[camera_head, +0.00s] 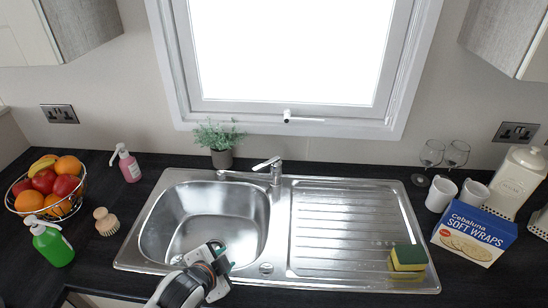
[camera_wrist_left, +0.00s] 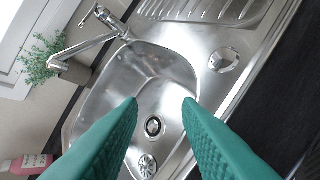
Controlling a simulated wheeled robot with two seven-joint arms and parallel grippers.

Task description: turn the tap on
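The chrome tap (camera_head: 270,172) stands behind the sink bowl, near its right side, with its spout pointing left and a lever on top. The tap also shows at the upper left of the left wrist view (camera_wrist_left: 118,28). The sink (camera_head: 278,262) has a bowl on the left and a ribbed drainer on the right. No water shows in the bowl. My left gripper (camera_head: 222,256) is at the front of the sink, over the bowl's front right edge, well short of the tap. In the left wrist view its green fingers (camera_wrist_left: 160,100) are apart with nothing between them. My right gripper is not seen.
A potted plant (camera_head: 221,158) stands behind the bowl, left of the tap. A green and yellow sponge (camera_head: 408,258) lies on the drainer. A fruit basket (camera_head: 48,205), soap bottles and a brush stand left; mugs (camera_head: 441,194) and a wraps box (camera_head: 474,234) stand right.

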